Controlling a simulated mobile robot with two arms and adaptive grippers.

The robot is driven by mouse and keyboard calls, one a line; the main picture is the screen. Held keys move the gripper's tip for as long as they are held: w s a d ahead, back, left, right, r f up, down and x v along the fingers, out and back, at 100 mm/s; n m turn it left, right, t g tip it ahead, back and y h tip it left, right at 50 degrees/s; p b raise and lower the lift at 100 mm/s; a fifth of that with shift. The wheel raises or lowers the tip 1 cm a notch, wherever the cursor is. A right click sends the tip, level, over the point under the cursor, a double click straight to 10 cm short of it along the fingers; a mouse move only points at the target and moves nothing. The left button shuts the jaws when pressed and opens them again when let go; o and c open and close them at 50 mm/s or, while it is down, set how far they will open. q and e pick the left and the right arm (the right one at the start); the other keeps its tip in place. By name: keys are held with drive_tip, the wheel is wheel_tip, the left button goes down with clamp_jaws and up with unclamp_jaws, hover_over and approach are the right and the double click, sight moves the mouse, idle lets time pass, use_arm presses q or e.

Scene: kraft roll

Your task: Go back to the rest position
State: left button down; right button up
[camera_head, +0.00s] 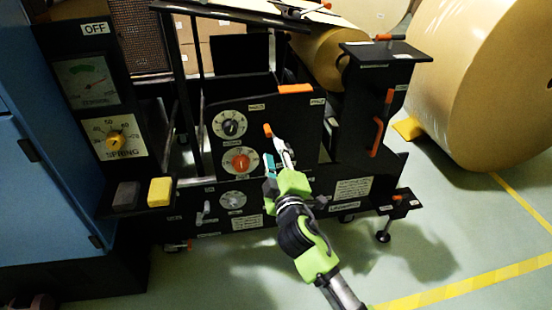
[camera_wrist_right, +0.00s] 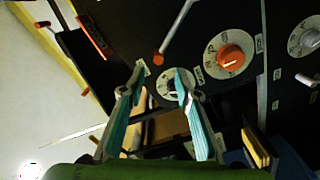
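My right gripper (camera_head: 279,158) reaches in from the bottom right of the head view, in front of the machine's black control panel (camera_head: 300,112). In the right wrist view my right gripper (camera_wrist_right: 159,78) has its two teal-lined fingers apart, with nothing between them. The red-orange knob (camera_head: 240,161) and the black-centred dial (camera_head: 230,124) are left of the gripper in the head view. An orange-tipped lever (camera_head: 268,130) is close to the fingertips; whether they touch it is unclear. My left gripper is not in view.
A blue cabinet (camera_head: 40,190) stands at the left. A yellow button block (camera_head: 160,191) juts out near it. A large kraft roll (camera_head: 485,80) stands at the right. An orange handle (camera_head: 377,137) sticks out on the right post. Green floor (camera_head: 450,235) lies open at the front right.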

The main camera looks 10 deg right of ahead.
drive_tip(key=shift+s, duration=0.8)
